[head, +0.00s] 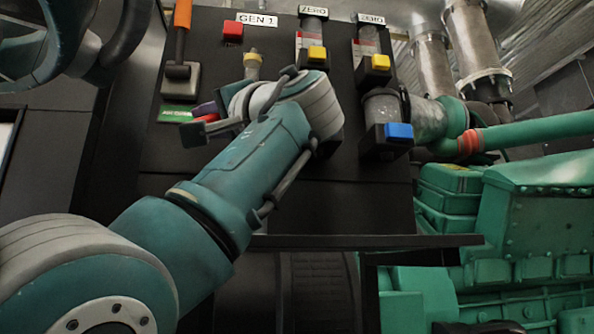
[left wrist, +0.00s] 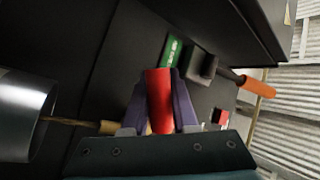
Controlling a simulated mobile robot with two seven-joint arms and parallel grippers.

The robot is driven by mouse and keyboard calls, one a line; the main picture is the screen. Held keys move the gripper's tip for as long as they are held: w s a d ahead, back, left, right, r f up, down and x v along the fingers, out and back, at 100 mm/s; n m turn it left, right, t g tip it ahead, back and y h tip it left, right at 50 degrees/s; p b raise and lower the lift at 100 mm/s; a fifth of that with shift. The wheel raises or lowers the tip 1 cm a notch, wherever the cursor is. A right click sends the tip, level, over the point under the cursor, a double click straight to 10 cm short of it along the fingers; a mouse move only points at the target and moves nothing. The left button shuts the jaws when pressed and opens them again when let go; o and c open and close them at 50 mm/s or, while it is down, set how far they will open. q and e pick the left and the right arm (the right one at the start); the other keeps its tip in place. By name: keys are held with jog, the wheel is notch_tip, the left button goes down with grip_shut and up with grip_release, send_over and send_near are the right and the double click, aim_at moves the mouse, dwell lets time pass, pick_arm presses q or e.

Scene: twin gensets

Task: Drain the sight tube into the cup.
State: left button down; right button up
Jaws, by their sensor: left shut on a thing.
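My left gripper (head: 207,112) is in front of the dark panel, below the orange-handled lever. In the left wrist view its purple fingers (left wrist: 162,100) are shut on a red cylindrical piece (left wrist: 158,95). The red piece also shows partly in the head view (head: 209,118). A shiny grey cylinder (left wrist: 22,112) stands at the left of the wrist view, with a thin brass-coloured rod (left wrist: 85,124) beside it. I cannot tell whether this cylinder is the cup or the sight tube. My wrist hides part of the panel. My right gripper is not in view.
The panel (head: 350,205) carries a GEN 1 label (head: 257,19), a red button (head: 232,30), an orange-handled lever (head: 181,35), yellow blocks (head: 317,53) and a blue block (head: 398,131). A dark ledge (head: 370,241) juts out below. Green machinery (head: 530,220) fills the right.

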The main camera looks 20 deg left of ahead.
pick_arm(q)
jog(key=shift+d+f+n+g+h, duration=0.1)
jog(key=shift+f+n+g+h, duration=0.3)
jog(key=shift+n, duration=0.6)
jog(key=c, duration=0.7)
grip_release()
jog(key=shift+w+f, duration=0.1)
